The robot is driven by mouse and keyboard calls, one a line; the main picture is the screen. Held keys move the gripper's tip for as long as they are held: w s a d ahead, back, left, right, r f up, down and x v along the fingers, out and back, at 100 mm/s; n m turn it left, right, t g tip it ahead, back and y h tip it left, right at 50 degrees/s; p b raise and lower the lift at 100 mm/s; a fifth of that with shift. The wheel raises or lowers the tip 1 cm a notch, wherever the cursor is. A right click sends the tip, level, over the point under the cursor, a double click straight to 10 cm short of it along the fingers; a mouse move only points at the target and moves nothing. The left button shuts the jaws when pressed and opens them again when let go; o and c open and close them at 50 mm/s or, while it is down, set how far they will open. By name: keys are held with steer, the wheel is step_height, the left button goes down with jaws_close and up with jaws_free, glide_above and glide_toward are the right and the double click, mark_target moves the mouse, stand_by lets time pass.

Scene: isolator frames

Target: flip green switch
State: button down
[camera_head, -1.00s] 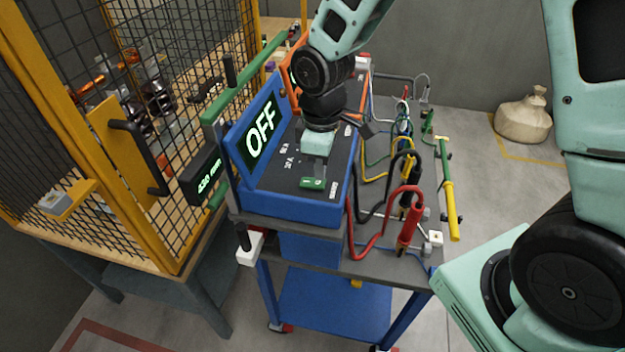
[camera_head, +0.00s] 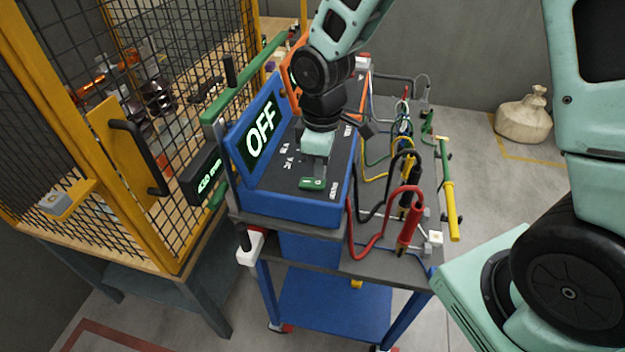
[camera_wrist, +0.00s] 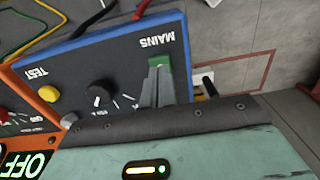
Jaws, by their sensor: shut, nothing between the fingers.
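The green switch (camera_head: 312,184) sits on the dark top panel of the blue control box (camera_head: 290,207), near its front edge. In the wrist view the green switch (camera_wrist: 160,62) is beside the word MAINS. My gripper (camera_head: 314,175) points down over the panel, with its fingertips right at the switch. In the wrist view my gripper (camera_wrist: 160,80) is shut and empty, its fingertips against or just beside the green switch; I cannot tell whether they touch. The box's display (camera_head: 261,130) reads OFF.
Black and red cables with plugs (camera_head: 407,232) hang right of the box on the cart. A yellow mesh cage (camera_head: 150,130) stands at left. A yellow button (camera_wrist: 48,93) and a black knob (camera_wrist: 100,93) share the panel. Bare floor lies beyond the cart.

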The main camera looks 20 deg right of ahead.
mark_target(319, 184)
steer(key=shift+f+b, duration=0.7)
steer(key=shift+f, duration=0.25)
stand_by(0.6)
steer(key=shift+r, duration=0.1)
step_height(319, 184, up, 7)
steer(key=p, duration=0.6)
stand_by(0.6)
steer(key=shift+s+a, duration=0.2)
steer(key=s+a+m+b, duration=0.1)
steer(key=s+a+b, duration=0.2)
steer(key=s, duration=0.6)
steer(key=s+a+m+b, duration=0.2)
steer(key=s+a+b, duration=0.1)
steer(key=s+b, duration=0.4)
steer(key=s+f, duration=0.1)
steer(key=s, duration=0.2)
steer(key=shift+s+y, duration=0.3)
